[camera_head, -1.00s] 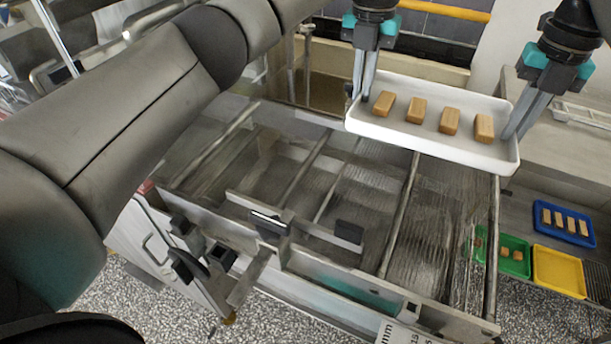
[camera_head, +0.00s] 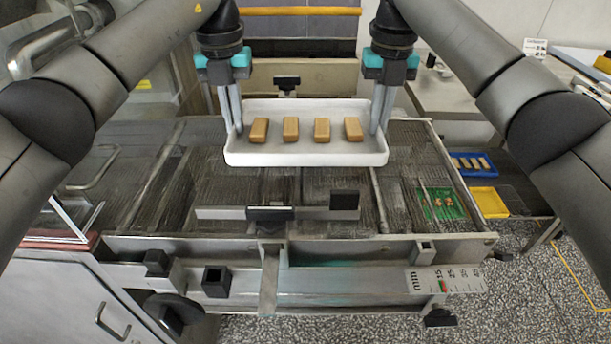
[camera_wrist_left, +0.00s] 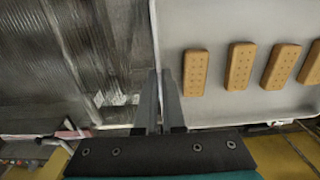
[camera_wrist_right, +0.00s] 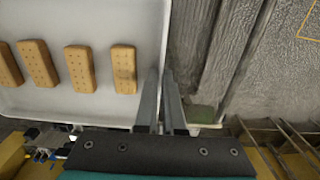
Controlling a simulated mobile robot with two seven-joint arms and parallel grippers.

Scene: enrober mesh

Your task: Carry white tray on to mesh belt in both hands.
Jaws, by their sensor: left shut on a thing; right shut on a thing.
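The white tray (camera_head: 300,159) carries several brown biscuits (camera_head: 291,129) in a row. In the head view it appears level over the back part of the mesh belt (camera_head: 150,190); I cannot tell whether it touches the mesh. My left gripper (camera_head: 236,128) is shut on the tray's left wall, and my right gripper (camera_head: 379,128) is shut on its right wall. The left wrist view shows the tray (camera_wrist_left: 215,110) wall between the left fingers (camera_wrist_left: 160,80). The right wrist view shows the tray (camera_wrist_right: 150,40) wall between the right fingers (camera_wrist_right: 162,80).
A flat bar with dark blocks (camera_head: 270,213) crosses above the belt in front of the tray. Bare mesh lies on both sides of the white tray.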

